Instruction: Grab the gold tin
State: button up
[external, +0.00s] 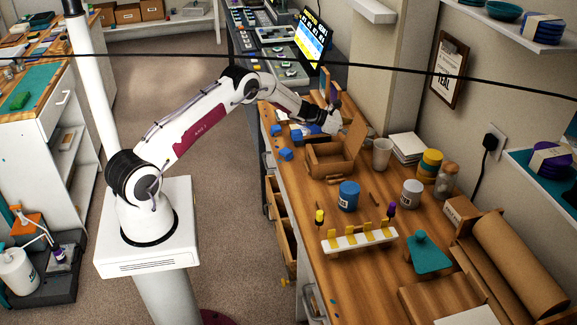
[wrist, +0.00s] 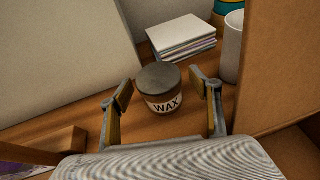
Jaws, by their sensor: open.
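A round tin (wrist: 162,90) with a dark grey lid and a pale "WAX" label stands upright on the wooden bench in the wrist view. The little of its side that shows is brownish-gold. My gripper (wrist: 163,104) is open, with one finger on each side of the tin, and no clear contact shows. In the external view my gripper (external: 332,122) is at the far part of the bench, behind a raised cardboard flap. Its fingertips are hard to make out there, and I cannot see the WAX tin in that view.
An open cardboard box (external: 328,160) stands just in front of my gripper. A white cup (external: 382,153), a paper stack (external: 407,147) and yellow-and-teal tins (external: 430,164) are to the right. In the wrist view, a cardboard panel (wrist: 280,60) rises close on the right.

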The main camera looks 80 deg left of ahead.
dwell(0.3)
jog(key=c, duration=1.4)
jog(key=shift+o, duration=0.2)
jog(key=shift+r, duration=0.1)
jog(key=shift+r, duration=4.95)
